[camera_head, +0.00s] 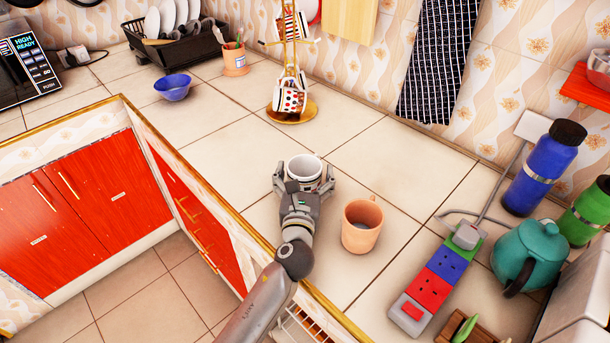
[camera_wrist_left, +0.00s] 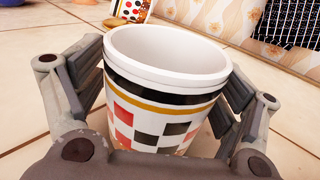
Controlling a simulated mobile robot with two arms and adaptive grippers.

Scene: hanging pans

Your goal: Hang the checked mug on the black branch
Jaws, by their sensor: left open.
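The checked mug (camera_head: 304,168) stands upright on the tiled counter. The left wrist view shows its red, black and white checks, black band and white rim (camera_wrist_left: 165,95); its handle is not visible. My left gripper (camera_head: 303,182) is open, with its fingers on either side of the mug; I cannot tell whether they touch it. The gold mug stand (camera_head: 291,46) is farther back, with mugs on it, including a dotted one (camera_head: 290,98) low down. Its side branches look gold in the head view, and I cannot make out a black one. My right gripper is not in view.
A peach mug (camera_head: 361,226) stands close to the right of my left gripper. A coloured power strip (camera_head: 437,283), a teal teapot (camera_head: 527,258) and a blue bottle (camera_head: 543,168) are farther right. A blue bowl (camera_head: 173,87) is back left. Counter between mug and stand is clear.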

